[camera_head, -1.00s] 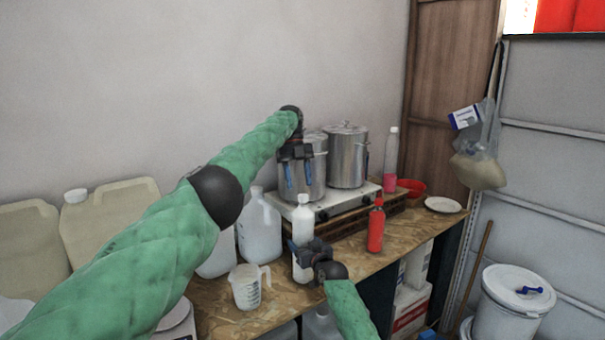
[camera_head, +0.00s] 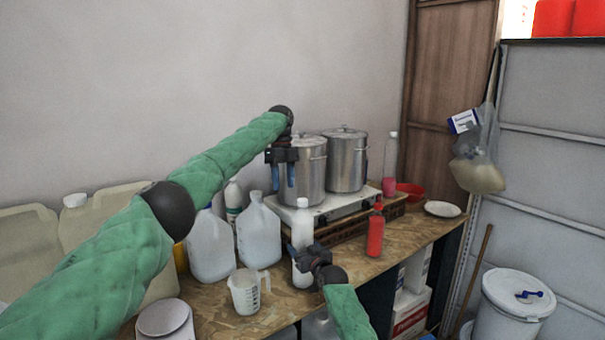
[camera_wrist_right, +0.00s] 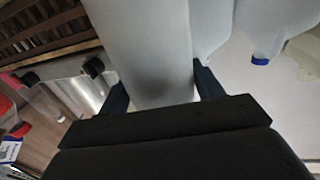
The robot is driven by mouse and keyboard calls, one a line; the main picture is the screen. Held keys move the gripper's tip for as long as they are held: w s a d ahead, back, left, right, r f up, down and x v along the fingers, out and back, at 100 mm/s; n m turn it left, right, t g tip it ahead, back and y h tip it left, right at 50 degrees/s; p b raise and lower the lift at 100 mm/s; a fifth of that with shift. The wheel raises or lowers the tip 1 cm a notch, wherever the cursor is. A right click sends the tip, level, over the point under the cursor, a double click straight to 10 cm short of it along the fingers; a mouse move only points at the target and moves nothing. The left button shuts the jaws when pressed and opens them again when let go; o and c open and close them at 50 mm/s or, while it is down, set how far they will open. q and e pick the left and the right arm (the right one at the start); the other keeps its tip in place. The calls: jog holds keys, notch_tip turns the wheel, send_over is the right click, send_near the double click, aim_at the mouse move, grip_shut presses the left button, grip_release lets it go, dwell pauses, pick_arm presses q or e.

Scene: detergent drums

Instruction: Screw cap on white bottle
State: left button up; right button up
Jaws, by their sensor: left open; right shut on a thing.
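The white bottle (camera_head: 302,225) stands upright on the wooden worktop, in front of the hotplate. It has a narrow white top; I cannot tell whether this is a cap or a bare neck. My right gripper (camera_head: 302,262) is shut around the bottle's lower body. In the right wrist view the pale bottle body (camera_wrist_right: 150,45) lies between the two dark fingers (camera_wrist_right: 160,88). My left gripper (camera_head: 283,177) is open, with its blue-tipped fingers pointing down. It appears above and slightly left of the bottle top, apart from it. I see no loose cap.
Steel pots (camera_head: 345,160) stand on the hotplate (camera_head: 335,207) behind the bottle. A red bottle (camera_head: 375,232) is to the right. A measuring jug (camera_head: 245,293) and translucent jugs (camera_head: 259,232) are to the left. A white plate (camera_head: 442,208) lies near the worktop's right end.

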aim_at(303, 200)
pick_arm(q)
jog(key=d+r+n, duration=0.1)
jog(key=n, duration=0.5)
jog(key=s+d+r+n+t, duration=0.1)
jog(key=d+n, duration=0.1)
jog(key=n, duration=0.5)
jog(key=d+n+t, duration=0.1)
jog(key=d+n, duration=0.1)
jog(key=n, duration=0.4)
jog(key=shift+s+r+y, duration=0.3)
jog(key=shift+s+r, duration=0.1)
jog(key=n, duration=0.5)
jog(key=shift+s+d+r+n, duration=0.1)
jog(key=shift+d+r+n, duration=0.05)
jog(key=shift+d+n, duration=0.25)
jog(key=n, duration=0.7)
jog(key=shift+t, duration=0.3)
jog(key=n, duration=0.5)
jog(key=shift+w+d+n, duration=0.1)
jog(key=shift+w+n, duration=0.1)
jog(key=shift+n, duration=0.1)
jog(key=shift+f, duration=4)
